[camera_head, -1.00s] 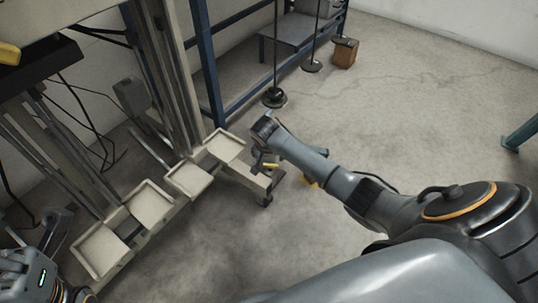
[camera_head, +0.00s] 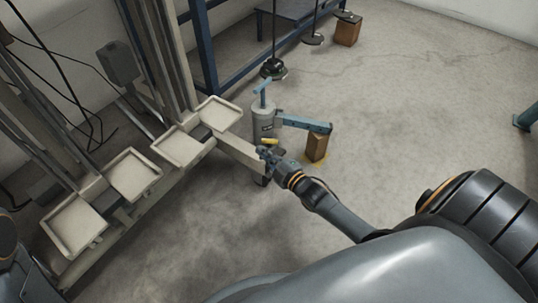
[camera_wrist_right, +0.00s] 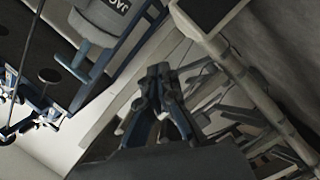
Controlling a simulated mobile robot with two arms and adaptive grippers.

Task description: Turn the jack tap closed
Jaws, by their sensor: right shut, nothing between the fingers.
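The jack is a grey cylinder (camera_head: 264,118) with a blue T-shaped handle on top and a blue arm (camera_head: 305,123) reaching right. A small yellow lever, which looks like the tap (camera_head: 270,141), shows low on its near side. My right gripper (camera_head: 267,154) is shut and empty, just below the yellow lever in the picture. Whether they touch cannot be told. In the right wrist view the closed fingers (camera_wrist_right: 158,78) point away from the jack's grey body (camera_wrist_right: 103,18), which is cut off at the top; the tap cannot be made out there. My left gripper is not in view.
A brown block (camera_head: 316,147) stands under the blue arm. A beige frame with several trays (camera_head: 133,174) lies to the left, close to the jack. Behind is a blue rack (camera_head: 209,60) with weighted stands.

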